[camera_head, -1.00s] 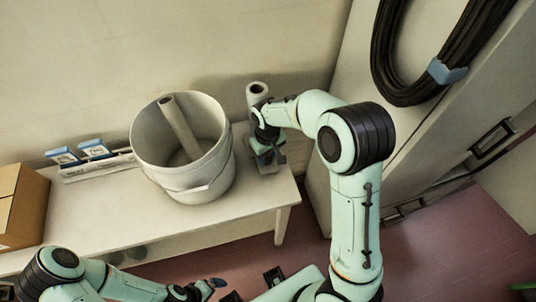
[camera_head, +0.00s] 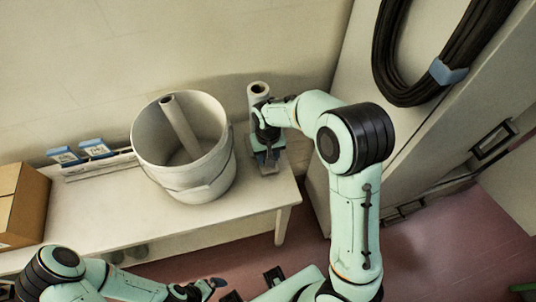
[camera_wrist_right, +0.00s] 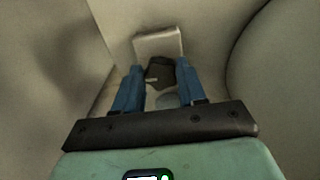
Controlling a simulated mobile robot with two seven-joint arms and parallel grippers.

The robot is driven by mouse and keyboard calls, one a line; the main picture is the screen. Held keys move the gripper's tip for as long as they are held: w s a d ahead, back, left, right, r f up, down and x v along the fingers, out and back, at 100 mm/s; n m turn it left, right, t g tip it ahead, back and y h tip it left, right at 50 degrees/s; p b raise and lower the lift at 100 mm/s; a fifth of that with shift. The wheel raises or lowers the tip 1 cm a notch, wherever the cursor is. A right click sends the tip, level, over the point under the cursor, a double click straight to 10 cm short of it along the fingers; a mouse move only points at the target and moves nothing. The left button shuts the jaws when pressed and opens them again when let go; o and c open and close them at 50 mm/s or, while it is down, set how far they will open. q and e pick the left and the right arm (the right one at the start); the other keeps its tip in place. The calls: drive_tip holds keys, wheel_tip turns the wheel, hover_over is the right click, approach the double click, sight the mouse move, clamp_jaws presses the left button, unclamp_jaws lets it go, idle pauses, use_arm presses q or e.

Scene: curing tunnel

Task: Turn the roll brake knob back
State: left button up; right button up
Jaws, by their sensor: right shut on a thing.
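A pale roll (camera_head: 258,91) stands upright at the right end of the white table, on a small grey stand (camera_head: 265,168). My right gripper (camera_head: 267,150) is at the front of the stand, below the roll's top, and covers the knob in the head view. In the right wrist view the dark brake knob (camera_wrist_right: 159,72) sits between the two blue fingers of my right gripper (camera_wrist_right: 160,80), which is shut on it. A pale block (camera_wrist_right: 158,42) shows just beyond the knob. My left gripper (camera_head: 205,289) is low at the bottom edge, away from the table; its jaws are too small to read.
A large white bucket (camera_head: 185,187) with a pale tube (camera_head: 181,125) leaning inside stands left of the stand. Blue-and-white packets (camera_head: 96,148) and a cardboard box (camera_head: 22,207) are farther left. A grey cabinet (camera_head: 415,130) with a black cable coil (camera_head: 391,60) is at right.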

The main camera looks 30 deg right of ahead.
drive_tip(key=shift+w, duration=0.1)
drive_tip(key=o, duration=1.1)
drive_tip(key=shift+c, duration=0.2)
use_arm(q)
drive_tip(key=shift+w+r+p, duration=0.6)
drive_tip(key=shift+r+p, duration=0.05)
drive_tip(key=shift+r, duration=0.15)
use_arm(e)
wheel_tip(320, 180, up, 14)
drive_tip(key=shift+f, duration=0.25)
